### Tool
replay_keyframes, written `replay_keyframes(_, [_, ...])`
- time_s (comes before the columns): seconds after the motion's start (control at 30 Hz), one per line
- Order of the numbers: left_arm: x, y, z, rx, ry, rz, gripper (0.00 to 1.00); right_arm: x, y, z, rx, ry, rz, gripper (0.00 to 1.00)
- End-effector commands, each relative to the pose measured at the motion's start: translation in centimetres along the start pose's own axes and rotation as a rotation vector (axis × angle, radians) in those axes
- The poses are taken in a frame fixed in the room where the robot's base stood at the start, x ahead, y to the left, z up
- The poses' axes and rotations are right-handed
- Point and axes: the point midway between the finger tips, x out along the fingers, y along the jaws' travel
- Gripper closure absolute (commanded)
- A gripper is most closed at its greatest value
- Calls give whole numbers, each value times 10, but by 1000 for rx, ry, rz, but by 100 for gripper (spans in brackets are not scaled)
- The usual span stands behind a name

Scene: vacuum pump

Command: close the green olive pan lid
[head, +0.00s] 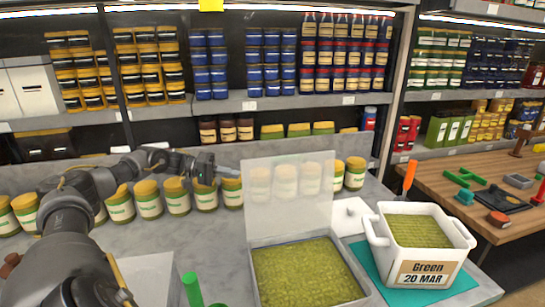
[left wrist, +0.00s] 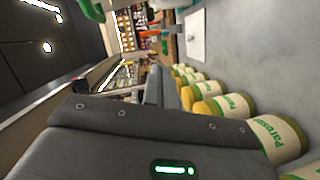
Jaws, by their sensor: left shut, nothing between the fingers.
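The green olive pan (head: 257,275) is a rectangular pan full of chopped green filling, at the front middle of the counter in the head view. Its see-through lid (head: 290,210) stands open, nearly upright along the pan's back edge. My left gripper (head: 236,172) is shut and empty, beside the lid's upper left edge; I cannot tell whether it touches it. In the left wrist view the shut fingers (left wrist: 168,88) point away over the counter, and the lid cannot be made out. My right gripper is not in view.
A white tub (head: 412,271) labelled "Green 20 MAR" stands right of the pan on a teal mat (head: 366,256). A row of yellow-lidded jars (head: 149,198) lines the counter's back. A green upright handle (head: 192,290) is left of the pan. Stocked shelves rise behind.

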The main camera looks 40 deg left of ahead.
Motion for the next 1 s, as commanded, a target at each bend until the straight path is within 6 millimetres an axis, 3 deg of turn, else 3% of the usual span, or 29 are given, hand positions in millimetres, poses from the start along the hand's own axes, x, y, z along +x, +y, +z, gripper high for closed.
replay_keyframes(0.03, [8,23,-10,-62,12,51,100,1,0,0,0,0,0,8])
replay_keyframes(0.1, [14,48,-21,-150,19,101,100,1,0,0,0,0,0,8])
replay_keyframes(0.27, [20,81,-33,-255,19,164,100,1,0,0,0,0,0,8])
replay_keyframes(0.57, [28,90,-35,-274,16,175,100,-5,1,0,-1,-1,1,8])
replay_keyframes(1.0, [108,108,-40,-272,16,176,100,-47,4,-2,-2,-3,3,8])
